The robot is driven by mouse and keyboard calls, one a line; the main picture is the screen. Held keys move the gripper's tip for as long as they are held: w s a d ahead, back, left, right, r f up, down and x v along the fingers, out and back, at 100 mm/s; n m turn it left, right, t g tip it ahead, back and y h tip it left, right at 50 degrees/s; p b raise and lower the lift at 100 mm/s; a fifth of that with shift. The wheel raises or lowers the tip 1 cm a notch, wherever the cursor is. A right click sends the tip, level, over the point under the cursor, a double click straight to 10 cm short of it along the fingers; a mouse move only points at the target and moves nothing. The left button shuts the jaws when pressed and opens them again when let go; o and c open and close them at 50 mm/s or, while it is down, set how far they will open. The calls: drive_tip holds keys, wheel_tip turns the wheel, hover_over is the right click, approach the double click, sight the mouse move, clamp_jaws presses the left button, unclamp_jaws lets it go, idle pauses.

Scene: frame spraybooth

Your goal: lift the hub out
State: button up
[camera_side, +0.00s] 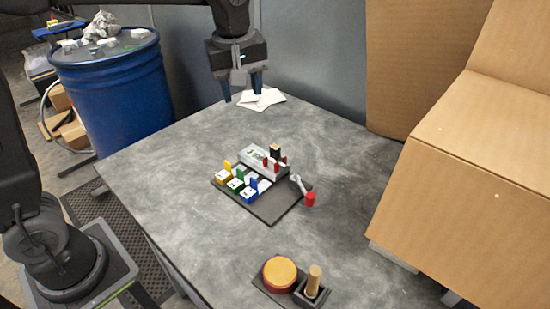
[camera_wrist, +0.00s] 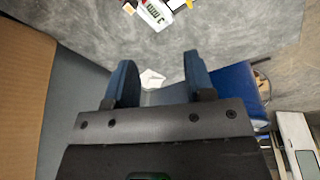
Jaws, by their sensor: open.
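A white block with a small display (camera_side: 258,158), likely the hub, sits at the back of a dark board (camera_side: 272,210) on the table. Red tabs stand at its right end, beside a black and tan piece (camera_side: 275,152). Small blocks with yellow, green and blue tabs (camera_side: 237,182) stand in front of it. A grey lever (camera_side: 297,184) with a red knob (camera_side: 310,199) is at the board's right. My gripper (camera_side: 242,95) is open and empty, high above the table's back edge, away from the board. In the wrist view my gripper (camera_wrist: 160,75) shows the white block (camera_wrist: 157,12) cut off at the top.
White papers (camera_side: 262,100) lie at the table's back edge. A yellow disc (camera_side: 280,272) and a wooden peg (camera_side: 314,280) in a dark holder stand in front. A cardboard box (camera_side: 480,170) is at the right, a blue barrel (camera_side: 115,90) at the left.

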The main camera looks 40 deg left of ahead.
drive_tip(key=w+d+f+n+g, duration=0.2)
drive_tip(key=w+d+f+n, duration=0.1)
drive_tip(key=w+f+n, duration=0.4)
drive_tip(key=m, duration=0.1)
hover_over(275, 147)
drive_tip(key=shift+y, duration=0.4)
wheel_tip(275, 147, down, 6)
drive_tip(key=shift+w+f, duration=0.1)
drive_tip(key=shift+f, duration=2.7)
clamp_jaws()
